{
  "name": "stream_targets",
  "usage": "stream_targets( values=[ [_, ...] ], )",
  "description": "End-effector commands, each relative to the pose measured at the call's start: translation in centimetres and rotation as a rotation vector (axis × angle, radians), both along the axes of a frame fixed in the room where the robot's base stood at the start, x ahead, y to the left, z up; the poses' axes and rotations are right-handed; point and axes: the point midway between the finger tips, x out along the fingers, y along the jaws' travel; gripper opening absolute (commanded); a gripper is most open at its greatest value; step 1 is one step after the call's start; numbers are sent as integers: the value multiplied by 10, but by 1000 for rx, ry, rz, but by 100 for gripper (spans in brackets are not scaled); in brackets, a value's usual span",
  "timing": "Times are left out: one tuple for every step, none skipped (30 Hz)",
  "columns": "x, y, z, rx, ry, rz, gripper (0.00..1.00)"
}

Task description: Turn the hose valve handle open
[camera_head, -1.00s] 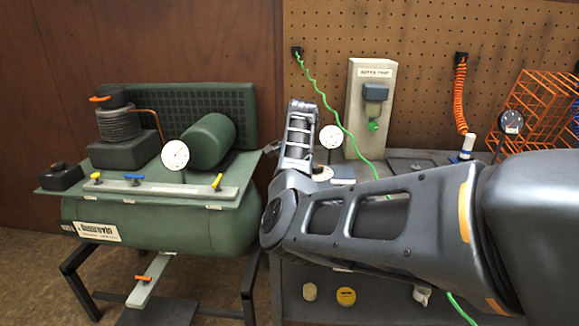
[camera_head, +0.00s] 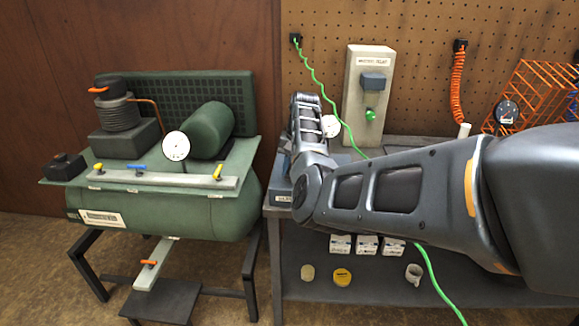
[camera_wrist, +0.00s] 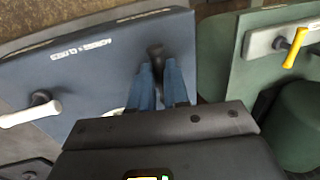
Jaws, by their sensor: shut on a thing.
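A blue-grey box with white lettering ending in "CLOSED" (camera_wrist: 70,80) fills the left and middle of the wrist view. A dark handle (camera_wrist: 155,52) stands at its face. My gripper (camera_wrist: 160,72) is shut on this dark handle, with its bluish fingers on either side. The fingers hide much of the handle, so its exact angle is hard to tell. In the head view, the blue-grey box (camera_head: 278,192) shows partly at the bench's left end. My arm hides the handle and my fingers there.
A white handle (camera_wrist: 30,114) sticks out left of the fingers. The green compressor (camera_head: 160,215), with yellow, blue and orange handles, stands left of the bench. A green hose (camera_head: 325,92) hangs behind my arm. A grey post with a green button (camera_head: 370,114) stands behind.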

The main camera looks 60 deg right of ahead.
Motion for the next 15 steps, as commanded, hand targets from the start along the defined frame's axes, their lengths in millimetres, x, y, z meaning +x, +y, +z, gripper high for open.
stream_targets(
  values=[
    [2, 1, 2, 0, -4, 9, 0],
    [2, 1, 2, -1, -5, 12, 0],
    [2, 1, 2, 0, -4, 15, 0],
    [2, 1, 1, -1, -4, 17, 0],
    [2, 1, 1, -1, -4, 18, 0],
    [2, 1, 1, -1, -4, 19, 0],
    [2, 1, 1, -1, -4, 19, 0],
    [2, 1, 1, -1, -4, 19, 0],
    [2, 1, 1, -1, -4, 19, 0],
    [2, 1, 1, -1, -4, 19, 0],
    [2, 1, 1, -1, -4, 19, 0],
    [2, 1, 1, -1, -4, 19, 0],
    [3, 1, 1, -1, -4, 19, 0],
    [3, 1, 1, -1, -4, 18, 0],
    [3, 1, 1, -1, -4, 18, 18]
  ],
)
